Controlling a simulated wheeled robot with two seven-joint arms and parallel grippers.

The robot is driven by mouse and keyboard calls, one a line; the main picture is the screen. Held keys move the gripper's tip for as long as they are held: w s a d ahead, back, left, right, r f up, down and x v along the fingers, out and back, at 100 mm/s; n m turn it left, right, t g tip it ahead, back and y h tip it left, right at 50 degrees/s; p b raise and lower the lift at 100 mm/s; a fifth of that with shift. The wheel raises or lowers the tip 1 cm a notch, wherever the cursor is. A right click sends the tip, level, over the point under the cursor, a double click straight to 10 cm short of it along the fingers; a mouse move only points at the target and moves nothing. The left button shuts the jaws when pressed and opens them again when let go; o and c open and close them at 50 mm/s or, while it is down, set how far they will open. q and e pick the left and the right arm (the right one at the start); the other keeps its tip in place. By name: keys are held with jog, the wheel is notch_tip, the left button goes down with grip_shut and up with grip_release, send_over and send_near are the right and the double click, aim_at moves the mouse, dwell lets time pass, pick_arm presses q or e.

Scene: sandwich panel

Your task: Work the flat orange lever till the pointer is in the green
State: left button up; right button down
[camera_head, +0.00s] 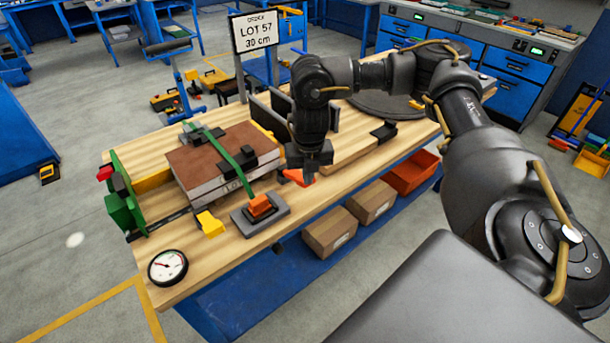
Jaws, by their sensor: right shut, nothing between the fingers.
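A flat orange piece (301,178), which looks like the lever, lies low at the table's front edge, partly hidden by my right gripper. My right gripper (309,169) points down just above or against it, shut and empty; I cannot tell whether they touch. A second, blockier orange part (260,206) sits on a dark grey plate (244,222), where a green strap (230,158) comes down over the brown-topped panel stack (216,157). A round white gauge (168,266) is at the table's near left corner; its pointer and coloured zones are too small to read surely. My left gripper is out of view.
A green clamp frame (127,211) with a red knob stands at the table's left end. A yellow block (210,224) sits left of the grey plate. A sign (254,33) reading "LOT 57 30 cm" stands behind. Cardboard boxes (330,231) are on the shelf below.

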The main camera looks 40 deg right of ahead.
notch_tip(320, 180, up, 6)
jog(key=shift+s+a, duration=0.2)
jog(key=shift+s, duration=0.15)
jog(key=shift+a, duration=0.1)
dwell(1.2)
